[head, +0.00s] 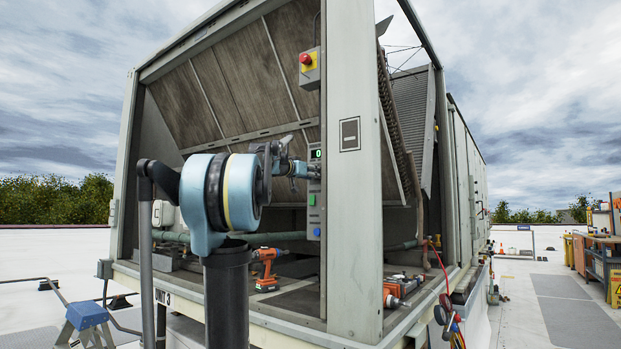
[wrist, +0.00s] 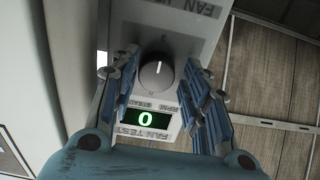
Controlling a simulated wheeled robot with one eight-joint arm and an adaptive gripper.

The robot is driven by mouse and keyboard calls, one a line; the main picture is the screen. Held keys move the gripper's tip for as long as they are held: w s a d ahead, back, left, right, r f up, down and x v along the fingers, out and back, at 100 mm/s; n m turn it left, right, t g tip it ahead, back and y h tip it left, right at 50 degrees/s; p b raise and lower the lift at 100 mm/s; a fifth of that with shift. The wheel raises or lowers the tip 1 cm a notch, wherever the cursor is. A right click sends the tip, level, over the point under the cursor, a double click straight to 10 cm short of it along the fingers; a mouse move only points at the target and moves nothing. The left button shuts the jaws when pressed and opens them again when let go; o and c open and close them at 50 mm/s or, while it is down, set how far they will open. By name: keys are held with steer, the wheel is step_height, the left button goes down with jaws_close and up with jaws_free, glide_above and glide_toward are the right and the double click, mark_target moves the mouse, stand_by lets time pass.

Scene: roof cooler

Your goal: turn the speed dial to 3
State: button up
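The speed dial (wrist: 157,74) is a dark round knob on a light grey panel (wrist: 193,50) in the wrist view. Its white pointer line points to the top of that picture. A display (wrist: 147,119) beside it shows a green 0; it also shows in the head view (head: 317,154). My gripper (wrist: 160,70) is open, one blue finger on each side of the dial, with visible gaps to the knob. In the head view my gripper (head: 304,169) is at the panel and hides the dial.
A green button (head: 312,200) and a blue button (head: 316,232) sit lower on the panel. A red stop button (head: 307,60) on a yellow base is above. A grey post (head: 353,220) stands close right of the panel. An orange drill (head: 267,270) stands on the ledge below.

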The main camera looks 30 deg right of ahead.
steer(key=shift+a, duration=0.1)
steer(key=v, duration=1.1)
steer(key=shift+a, duration=0.45)
steer(key=s+a+f+n+g+y, duration=0.1)
steer(key=s+a+f+n+y, duration=0.25)
steer(key=f, duration=0.95)
steer(key=s+a+f+g+y, duration=0.15)
steer(key=s+a+f, duration=0.35)
steer(key=f, duration=0.7)
steer(key=s+a+f+n+y, duration=0.25)
steer(key=a+f, duration=0.35)
steer(key=f, duration=0.7)
steer(key=s+a+f+n+y, duration=0.2)
steer(key=s+a+f, duration=0.3)
steer(key=f, duration=0.5)
steer(key=s+a+f+n+g+y, duration=0.1)
steer(key=s+a+f+n+y, duration=0.2)
steer(key=s+a+f, duration=0.3)
steer(key=s+a+f+n+g+y, duration=0.1)
steer(key=s+a+f+y, duration=0.3)
steer(key=a+f, duration=0.4)
step_height(320, 180, down, 6)
steer(key=shift+s+a+n, duration=0.4)
steer(key=shift+s+n, duration=0.25)
steer(key=shift+n, duration=0.25)
